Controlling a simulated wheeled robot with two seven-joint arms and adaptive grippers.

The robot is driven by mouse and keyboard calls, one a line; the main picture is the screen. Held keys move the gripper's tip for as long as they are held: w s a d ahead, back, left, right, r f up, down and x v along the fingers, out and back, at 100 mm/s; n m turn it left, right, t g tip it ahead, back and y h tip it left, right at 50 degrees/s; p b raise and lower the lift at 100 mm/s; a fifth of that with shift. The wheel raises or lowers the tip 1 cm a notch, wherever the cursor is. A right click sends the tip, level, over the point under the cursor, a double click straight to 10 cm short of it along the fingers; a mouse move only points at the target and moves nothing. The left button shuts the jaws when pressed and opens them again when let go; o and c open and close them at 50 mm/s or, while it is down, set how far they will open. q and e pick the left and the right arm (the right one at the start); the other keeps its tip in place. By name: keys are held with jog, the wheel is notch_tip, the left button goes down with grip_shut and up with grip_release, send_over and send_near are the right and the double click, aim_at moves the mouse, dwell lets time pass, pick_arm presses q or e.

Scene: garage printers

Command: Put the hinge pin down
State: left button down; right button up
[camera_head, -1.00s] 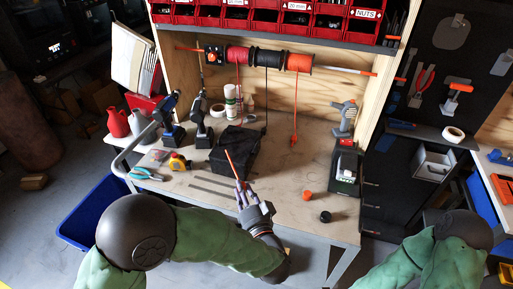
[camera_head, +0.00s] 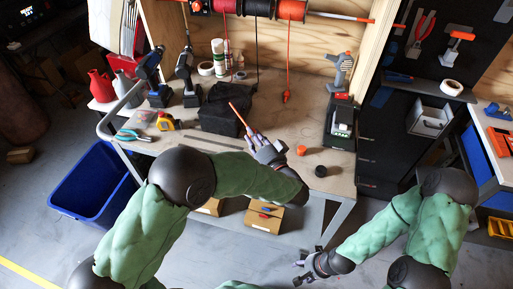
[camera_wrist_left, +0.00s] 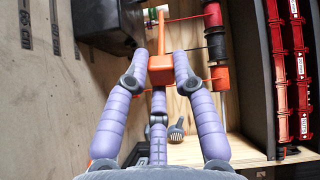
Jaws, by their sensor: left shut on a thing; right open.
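The hinge pin (camera_head: 238,113) is an orange rod, held tilted above the workbench (camera_head: 275,130) near the black cloth-like bundle. My left gripper (camera_head: 250,134) is shut on it. In the left wrist view, the fingertips (camera_wrist_left: 160,66) close on both sides of the orange pin (camera_wrist_left: 161,75), whose far end reaches up past them. Whether the pin touches the bench cannot be told. My right gripper (camera_head: 305,268) is open and empty, low in front of the bench and above the floor.
The black bundle (camera_head: 226,108) lies left of the pin. An orange cap (camera_head: 301,149) and a black cap (camera_head: 321,171) sit to the right. Drills, a tape measure (camera_head: 166,121) and pliers (camera_head: 131,135) are on the left. The bench middle right is mostly clear.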

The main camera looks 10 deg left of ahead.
pick_arm(q)
jog(key=f+b, duration=0.1)
jog(key=w+f+b, duration=0.1)
jog(key=f, duration=0.1)
jog(key=f+b, duration=0.1)
jog(key=f, duration=0.1)
jog(key=shift+w+d+f, duration=0.1)
jog(key=shift+w+d, duration=0.1)
jog(key=shift+w, duration=0.2)
jog(key=shift+f, duration=0.6)
jog(key=c, duration=1)
grip_release()
